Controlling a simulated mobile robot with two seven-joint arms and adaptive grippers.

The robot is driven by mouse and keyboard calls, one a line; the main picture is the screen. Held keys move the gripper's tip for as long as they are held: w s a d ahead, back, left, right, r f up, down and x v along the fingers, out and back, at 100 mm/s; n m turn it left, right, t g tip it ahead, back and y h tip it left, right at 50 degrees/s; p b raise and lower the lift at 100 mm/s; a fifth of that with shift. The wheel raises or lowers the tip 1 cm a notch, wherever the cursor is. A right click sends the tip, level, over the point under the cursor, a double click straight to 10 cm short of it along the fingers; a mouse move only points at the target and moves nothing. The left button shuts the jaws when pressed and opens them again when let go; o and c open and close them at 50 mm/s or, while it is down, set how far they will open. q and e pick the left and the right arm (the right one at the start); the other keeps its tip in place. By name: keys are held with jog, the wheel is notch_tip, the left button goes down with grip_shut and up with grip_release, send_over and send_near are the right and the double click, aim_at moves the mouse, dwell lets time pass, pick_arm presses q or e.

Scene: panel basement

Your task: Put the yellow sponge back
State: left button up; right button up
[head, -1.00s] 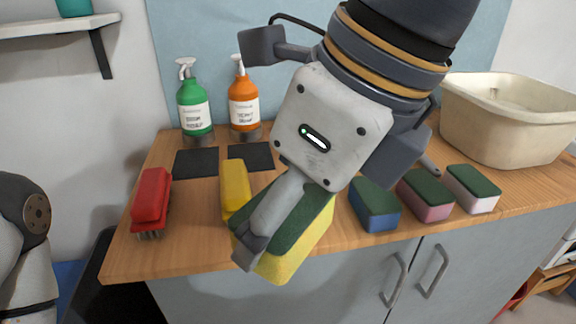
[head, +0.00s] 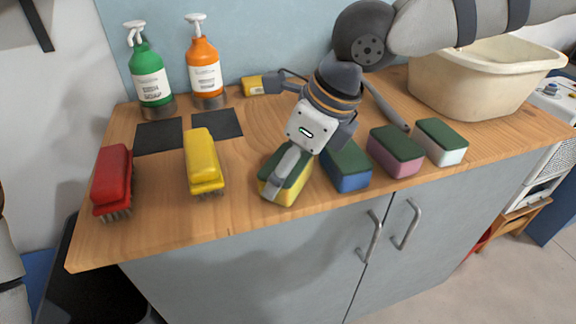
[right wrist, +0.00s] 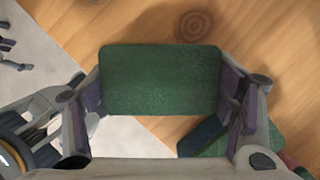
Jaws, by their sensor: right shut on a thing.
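The yellow sponge (head: 297,185) with its dark green top is at the left end of the sponge row, near the counter's front edge. My right gripper (head: 284,180) comes down from above and is shut on it. In the right wrist view the sponge's green face (right wrist: 160,80) fills the space between the two fingers. I cannot tell whether its underside touches the wood. The blue sponge (head: 346,181) is close on its right.
A pink sponge (head: 396,166) and a white sponge (head: 452,155) continue the row. A yellow brush (head: 203,163) and a red brush (head: 112,178) stand left. Green (head: 149,80) and orange (head: 204,72) bottles stand behind dark squares. A cream basin (head: 470,90) is back right.

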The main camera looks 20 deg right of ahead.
jog(key=shift+f, duration=0.2)
jog(key=o, duration=0.9)
jog(key=v, duration=1.2)
